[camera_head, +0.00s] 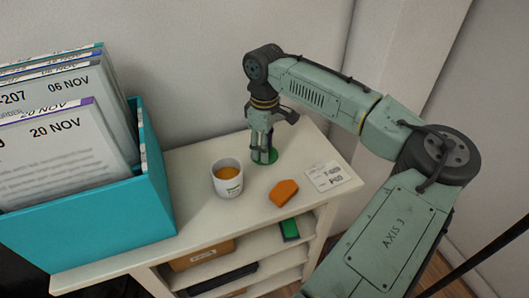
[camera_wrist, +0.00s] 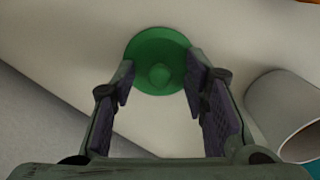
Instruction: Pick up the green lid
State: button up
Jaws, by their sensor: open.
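The green lid (camera_wrist: 148,47) is a round disc with a small knob (camera_wrist: 159,74) in its middle. It lies on the white shelf top, near the back wall, in the head view (camera_head: 268,158). My gripper (camera_wrist: 160,80) points down over the lid with its fingers apart, one to each side of the knob in the wrist view. In the head view my gripper (camera_head: 263,155) hides part of the lid. I cannot tell whether the fingers touch it.
A white cup (camera_head: 228,184) with orange contents stands left of the lid; its side shows in the wrist view (camera_wrist: 282,108). An orange block (camera_head: 284,193) and a white card (camera_head: 333,176) lie in front and right. A teal file box (camera_head: 90,232) stands at the left.

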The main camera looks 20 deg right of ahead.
jog(key=shift+c, duration=0.3)
grip_shut()
jog(key=shift+r, duration=0.1)
